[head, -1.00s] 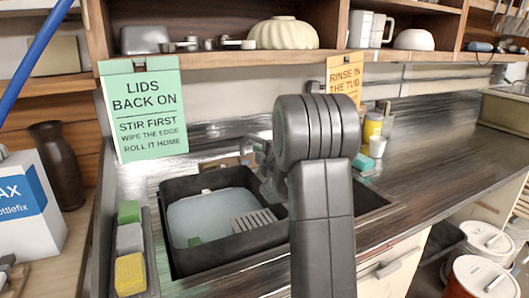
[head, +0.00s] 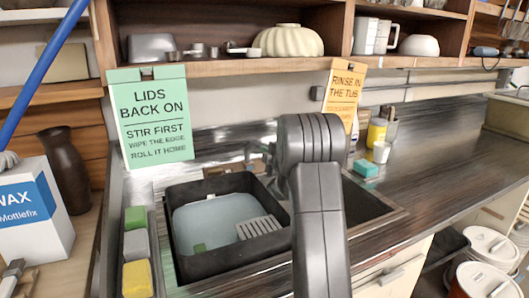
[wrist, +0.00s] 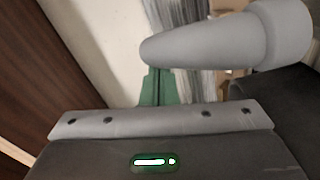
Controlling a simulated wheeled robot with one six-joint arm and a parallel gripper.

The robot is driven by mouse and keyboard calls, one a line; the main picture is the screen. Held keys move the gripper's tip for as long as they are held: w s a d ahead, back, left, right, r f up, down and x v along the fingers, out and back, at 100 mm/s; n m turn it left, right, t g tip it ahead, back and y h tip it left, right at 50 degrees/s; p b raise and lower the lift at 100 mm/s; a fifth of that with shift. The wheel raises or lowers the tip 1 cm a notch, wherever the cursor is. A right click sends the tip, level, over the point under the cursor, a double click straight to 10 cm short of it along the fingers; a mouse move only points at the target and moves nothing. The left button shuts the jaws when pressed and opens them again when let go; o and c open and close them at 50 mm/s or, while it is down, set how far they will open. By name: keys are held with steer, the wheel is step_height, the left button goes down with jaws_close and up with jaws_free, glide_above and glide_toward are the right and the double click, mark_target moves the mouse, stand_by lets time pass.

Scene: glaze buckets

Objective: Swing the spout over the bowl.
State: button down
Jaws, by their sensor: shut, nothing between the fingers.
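A grey tap spout (head: 268,150) shows only in part at the back of the sink, beside my arm in the head view. A smooth grey rounded bar, probably the spout (wrist: 205,38), crosses the upper right of the wrist view close to my gripper. My gripper (wrist: 156,85) shows there as narrow green fingers, shut and empty, just below the bar's rounded end; I cannot tell if they touch. My arm hides the gripper in the head view. The sink bowl (head: 372,207) shows at right of my arm; a black tub (head: 178,243) of pale water fills the left part.
Green, grey and yellow sponges (head: 137,280) lie in a tray along the sink's left edge. A yellow jar (head: 376,131), white cup (head: 381,152) and teal sponge (head: 366,168) stand right behind the sink. A shelf (head: 230,65) overhangs the back. The right counter (head: 440,150) is mostly clear.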

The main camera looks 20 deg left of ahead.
steer(key=w, duration=0.1)
steer(key=w+d+b, duration=0.1)
steer(key=w, duration=0.1)
steer(key=w+d+b, duration=0.1)
steer(key=shift+w+d, duration=0.15)
steer(key=shift+w, duration=0.1)
steer(key=shift+s, duration=0.1)
